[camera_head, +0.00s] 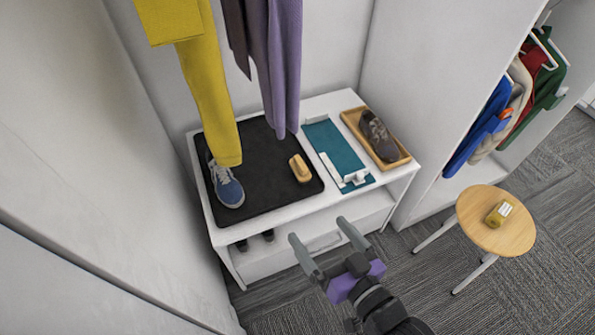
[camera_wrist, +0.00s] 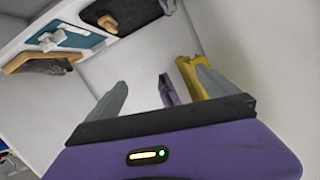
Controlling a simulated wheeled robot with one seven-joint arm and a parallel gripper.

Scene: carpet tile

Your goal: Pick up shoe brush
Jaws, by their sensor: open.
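A small tan, wooden-looking block that I take for the shoe brush (camera_head: 300,168) lies on a black mat (camera_head: 262,150) on the white bench. A tan piece that looks like the same brush (camera_wrist: 107,23) shows near the top of the wrist view. My gripper (camera_head: 318,230) is open and empty in front of the bench, apart from the brush. Its two grey fingers (camera_wrist: 163,82) also show spread in the wrist view, with nothing between them.
A blue shoe (camera_head: 226,185) stands left on the mat. Yellow trousers (camera_head: 208,90) and purple clothing (camera_head: 283,70) hang above. A teal board (camera_head: 335,150) and a wooden tray (camera_head: 402,160) with a brown shoe (camera_head: 377,135) lie right. A round stool (camera_head: 480,232) stands further right.

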